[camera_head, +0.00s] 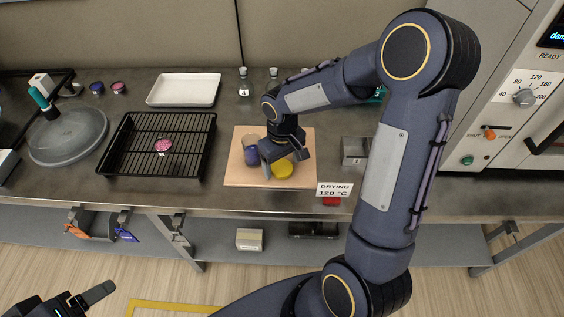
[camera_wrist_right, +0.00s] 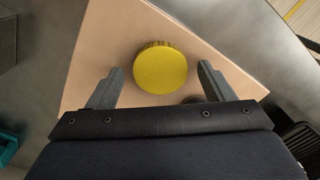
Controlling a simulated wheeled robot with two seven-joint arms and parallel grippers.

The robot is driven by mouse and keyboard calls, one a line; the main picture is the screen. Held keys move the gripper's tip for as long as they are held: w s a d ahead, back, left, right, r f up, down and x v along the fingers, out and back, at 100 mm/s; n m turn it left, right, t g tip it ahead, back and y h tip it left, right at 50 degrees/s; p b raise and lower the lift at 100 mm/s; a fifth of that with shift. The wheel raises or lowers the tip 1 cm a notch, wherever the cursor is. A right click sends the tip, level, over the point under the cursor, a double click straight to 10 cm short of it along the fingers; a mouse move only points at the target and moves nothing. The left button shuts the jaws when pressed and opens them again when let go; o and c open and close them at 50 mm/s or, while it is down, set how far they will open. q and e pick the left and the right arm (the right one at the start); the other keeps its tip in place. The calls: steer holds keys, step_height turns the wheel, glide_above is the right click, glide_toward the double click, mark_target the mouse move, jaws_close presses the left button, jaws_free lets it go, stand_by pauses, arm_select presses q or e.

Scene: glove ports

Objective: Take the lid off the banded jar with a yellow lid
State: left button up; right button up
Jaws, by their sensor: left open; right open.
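A round yellow lid (camera_head: 282,169) shows on the tan board (camera_head: 236,178) in the head view. My left gripper (camera_head: 84,300) is open and empty at the lower left, away from the bench.
A black wire rack (camera_head: 180,125) with a pink dish (camera_head: 163,146) stands left of the board. A white tray (camera_head: 184,90) lies behind it. A metal box (camera_head: 355,151) and a drying sign (camera_head: 335,189) are right of the board. Small vials (camera_head: 243,82) stand behind.

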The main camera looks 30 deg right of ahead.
mark_target(282, 168)
step_height(282, 168, up, 12)
steer(key=s+a+r+m+t+y, duration=0.1)
steer(key=s+a+t+y, duration=0.1)
steer(key=s, duration=0.7)
steer(key=s+a+r+m+t+y, duration=0.1)
steer(key=s+a+m+t, duration=0.1)
steer(key=s, duration=0.7)
steer(key=shift+s+a+r+t+y+p, duration=0.2)
steer(key=shift+a+r+t+y+p, duration=0.15)
steer(key=shift+t, duration=0.45)
